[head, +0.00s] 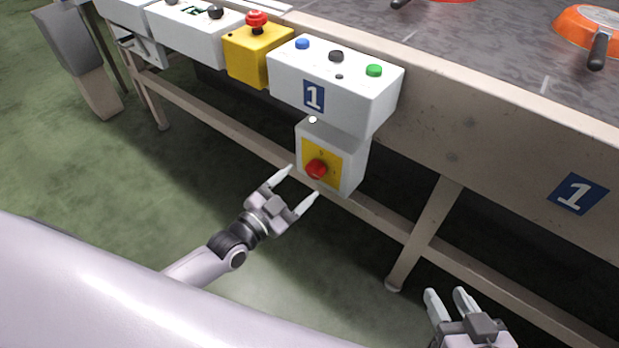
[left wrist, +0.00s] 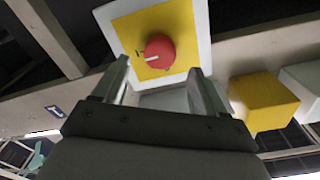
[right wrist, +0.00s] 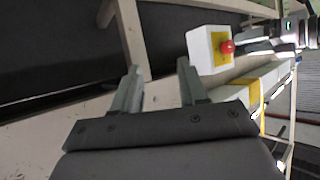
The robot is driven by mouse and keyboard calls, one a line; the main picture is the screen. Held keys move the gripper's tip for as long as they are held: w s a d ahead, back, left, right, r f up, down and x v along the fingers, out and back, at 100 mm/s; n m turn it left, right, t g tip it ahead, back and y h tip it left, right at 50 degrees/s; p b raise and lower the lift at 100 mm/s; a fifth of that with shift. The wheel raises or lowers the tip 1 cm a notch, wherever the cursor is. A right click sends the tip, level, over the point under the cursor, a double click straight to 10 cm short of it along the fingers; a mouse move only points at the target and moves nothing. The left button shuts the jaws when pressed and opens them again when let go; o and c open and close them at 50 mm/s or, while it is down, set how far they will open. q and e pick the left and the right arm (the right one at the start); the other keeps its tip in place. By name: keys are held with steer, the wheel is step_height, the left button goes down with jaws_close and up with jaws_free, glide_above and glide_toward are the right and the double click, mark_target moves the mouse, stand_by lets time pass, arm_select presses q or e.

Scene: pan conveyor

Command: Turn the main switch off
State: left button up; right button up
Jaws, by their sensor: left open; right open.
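The main switch is a red rotary knob (head: 316,169) on a yellow plate, on the front of a white box (head: 352,165) below the button box marked 1. In the left wrist view the knob (left wrist: 159,52) sits just beyond and between my fingertips, with a white mark on its left side. My left gripper (head: 306,186) is open in front of the switch, its fingers pointing at it, apart from the knob. My right gripper (head: 449,292) is open and empty at the lower right, away from the switch. The switch also shows in the right wrist view (right wrist: 227,47).
A white button box (head: 335,85) with blue, black and green buttons hangs above the switch. A yellow box with a red emergency button (head: 257,20) is left of it. The conveyor frame (head: 480,115) runs behind. An orange pan (head: 590,28) lies on the belt.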

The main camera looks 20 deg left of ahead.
mark_target(312, 173)
arm_select(q)
steer(key=shift+b+x, duration=0.6)
steer(key=shift+x, duration=1.7)
steer(key=c, duration=1.1)
